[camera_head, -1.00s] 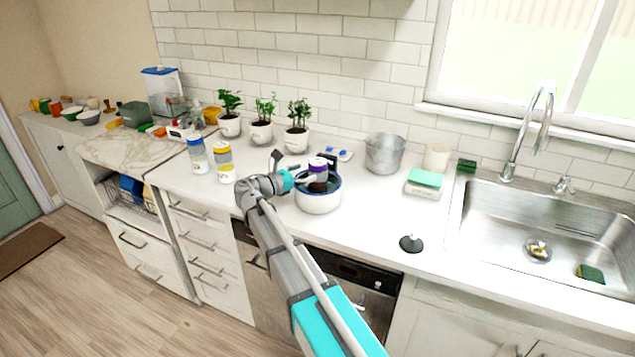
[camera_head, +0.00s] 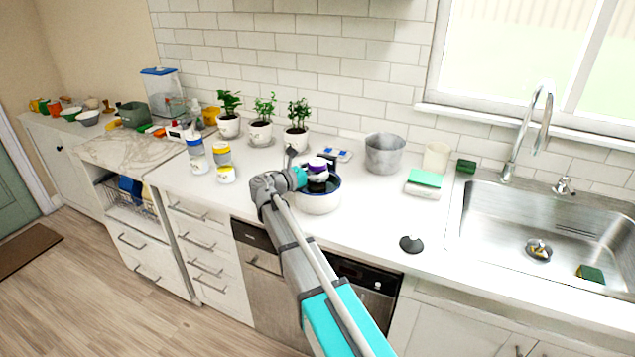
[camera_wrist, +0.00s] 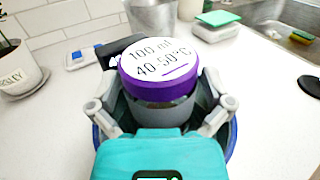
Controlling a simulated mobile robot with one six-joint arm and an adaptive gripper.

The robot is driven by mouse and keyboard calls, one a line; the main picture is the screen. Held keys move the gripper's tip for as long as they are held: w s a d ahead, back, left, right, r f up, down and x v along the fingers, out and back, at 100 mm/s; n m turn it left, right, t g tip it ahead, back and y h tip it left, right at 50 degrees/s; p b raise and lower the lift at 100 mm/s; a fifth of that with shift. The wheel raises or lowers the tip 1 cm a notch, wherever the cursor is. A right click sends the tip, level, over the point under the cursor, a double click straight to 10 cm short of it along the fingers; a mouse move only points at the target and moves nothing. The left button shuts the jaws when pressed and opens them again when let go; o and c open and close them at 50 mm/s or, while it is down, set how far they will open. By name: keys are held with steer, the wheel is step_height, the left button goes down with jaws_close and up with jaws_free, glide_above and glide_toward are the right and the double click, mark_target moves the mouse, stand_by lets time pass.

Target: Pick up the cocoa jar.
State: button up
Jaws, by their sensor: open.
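A jar with a purple lid (camera_head: 317,167) stands upright inside a white pot with a blue rim (camera_head: 317,202) on the counter. In the wrist view, the jar (camera_wrist: 160,68) has a white lid top reading "100 ml 40-50°C"; no word "cocoa" is readable. My gripper (camera_head: 316,180) is at the pot, low against the jar. In the wrist view, the open fingers of my gripper (camera_wrist: 160,104) are on either side of the jar. I cannot tell whether they touch it. The jar's lower part is hidden.
Several potted plants (camera_head: 297,138) stand behind, along the wall. Blue-topped and yellow-topped containers (camera_head: 222,155) stand to the left.

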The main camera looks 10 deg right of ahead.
steer(key=c, duration=1.1)
steer(key=shift+r, duration=0.15)
steer(key=shift+r+p, duration=0.9)
steer(key=shift+p, duration=0.15)
steer(key=s+a+r+p, duration=0.4)
steer(key=s+r+p, duration=0.7)
steer(key=s, duration=0.2)
steer(key=shift+s+a, duration=0.15)
steer(key=shift+a, duration=0.05)
